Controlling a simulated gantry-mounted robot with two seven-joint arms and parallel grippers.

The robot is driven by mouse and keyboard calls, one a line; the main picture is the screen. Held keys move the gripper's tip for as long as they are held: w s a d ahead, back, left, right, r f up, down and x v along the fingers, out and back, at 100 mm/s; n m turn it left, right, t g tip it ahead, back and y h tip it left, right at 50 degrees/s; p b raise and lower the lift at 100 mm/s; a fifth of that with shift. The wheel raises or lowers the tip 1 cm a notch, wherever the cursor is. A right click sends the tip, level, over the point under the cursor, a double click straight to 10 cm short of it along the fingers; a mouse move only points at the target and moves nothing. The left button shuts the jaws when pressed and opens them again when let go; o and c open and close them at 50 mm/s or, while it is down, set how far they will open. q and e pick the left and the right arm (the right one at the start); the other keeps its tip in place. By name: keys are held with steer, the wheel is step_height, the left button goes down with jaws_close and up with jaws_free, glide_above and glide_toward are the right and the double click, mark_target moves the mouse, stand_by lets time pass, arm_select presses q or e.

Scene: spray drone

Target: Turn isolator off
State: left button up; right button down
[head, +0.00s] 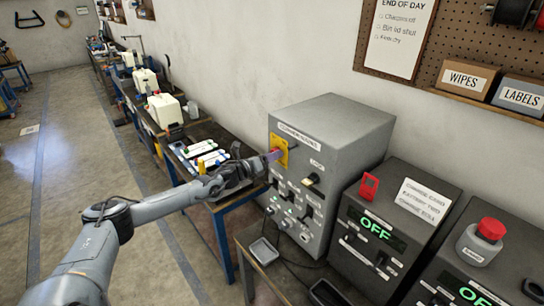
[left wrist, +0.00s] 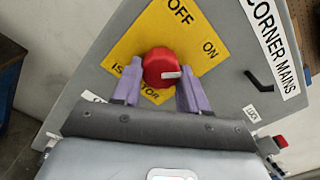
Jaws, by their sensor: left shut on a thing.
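The isolator is a round red knob (left wrist: 165,68) with a white pointer mark, on a yellow plate (left wrist: 130,42) lettered OFF, ON and ISOLATOR. The mark points to the right in the left wrist view, nearer the ON side than OFF. My left gripper (left wrist: 159,88) has its purple fingers on both sides of the knob, shut on it. In the head view the yellow plate (head: 283,144) is on the grey "Corner Mains" cabinet (head: 345,125), and my left gripper (head: 271,157) reaches it from the left, hiding the knob. My right gripper is not in view.
A LOCK fitting (head: 312,179) and several switches are on the cabinet front. Dark charger boxes reading OFF (head: 375,231) and a red-topped button (head: 490,229) stand to the right. A bench with white containers (head: 165,110) runs back left; the floor there is open.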

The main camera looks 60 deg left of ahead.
arm_select(q)
steer(key=shift+r+n+p, duration=0.2)
steer(key=shift+n+p, duration=1.7)
steer(key=shift+n, duration=2.3)
steer(key=shift+r+n+p, duration=0.15)
steer(key=shift+n+p, duration=1.7)
steer(key=shift+n, duration=2.35)
steer(key=o, duration=1.1)
steer(key=shift+c, duration=0.2)
